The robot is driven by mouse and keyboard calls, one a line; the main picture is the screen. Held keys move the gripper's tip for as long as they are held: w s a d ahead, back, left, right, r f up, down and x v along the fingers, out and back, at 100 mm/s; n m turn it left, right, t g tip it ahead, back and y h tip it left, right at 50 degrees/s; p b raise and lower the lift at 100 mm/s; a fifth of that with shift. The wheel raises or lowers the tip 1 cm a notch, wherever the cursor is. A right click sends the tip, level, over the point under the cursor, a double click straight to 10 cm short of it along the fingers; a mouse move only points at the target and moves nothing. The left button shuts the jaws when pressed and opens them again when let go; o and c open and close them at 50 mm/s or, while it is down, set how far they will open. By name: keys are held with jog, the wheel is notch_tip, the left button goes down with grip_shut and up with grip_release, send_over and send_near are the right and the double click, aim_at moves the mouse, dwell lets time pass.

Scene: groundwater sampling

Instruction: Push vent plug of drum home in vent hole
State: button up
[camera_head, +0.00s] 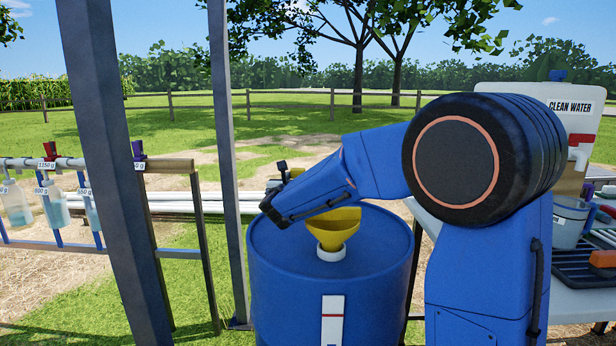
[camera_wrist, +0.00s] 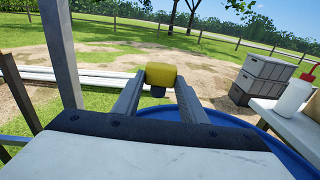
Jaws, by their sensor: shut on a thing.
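The blue drum (camera_head: 285,285) stands upright in front of me, its flat lid partly covered by my arm. In the wrist view its curved blue rim (camera_wrist: 275,146) shows below and right of my gripper. My gripper (camera_wrist: 160,88) is shut on a yellow plug (camera_wrist: 161,74) with a short dark stem below, which I take to be the vent plug. In the head view the gripper is mostly hidden behind my arm, and only a bit of yellow (camera_head: 297,173) shows, above the drum's far side. The vent hole is not visible.
A yellow funnel (camera_head: 333,228) sits in a white collar (camera_head: 332,254) on the lid. Grey posts (camera_head: 105,170) stand left of the drum. A table with a clean-water container (camera_head: 570,108) is at right. Grey crates (camera_wrist: 265,75) are stacked beyond.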

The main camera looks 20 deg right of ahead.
jog(key=shift+s+a+f+n+t+y, duration=0.15)
jog(key=shift+a+y, duration=0.1)
jog(key=shift+a, duration=0.2)
jog(key=shift+w+a+f+n+t+y, duration=0.1)
jog(key=shift+a+n+y, duration=0.1)
jog(key=shift+a, duration=0.2)
jog(key=shift+s+a+f+n+t+y, duration=0.15)
jog(key=shift+a+y, duration=0.1)
jog(key=shift+a, duration=0.2)
jog(key=shift+f, duration=0.1)
jog(key=shift+f, duration=2.8)
jog(key=shift+f, duration=1.25)
jog(key=shift+r, duration=0.1)
jog(key=shift+r, duration=0.8)
jog(key=shift+f, duration=0.9)
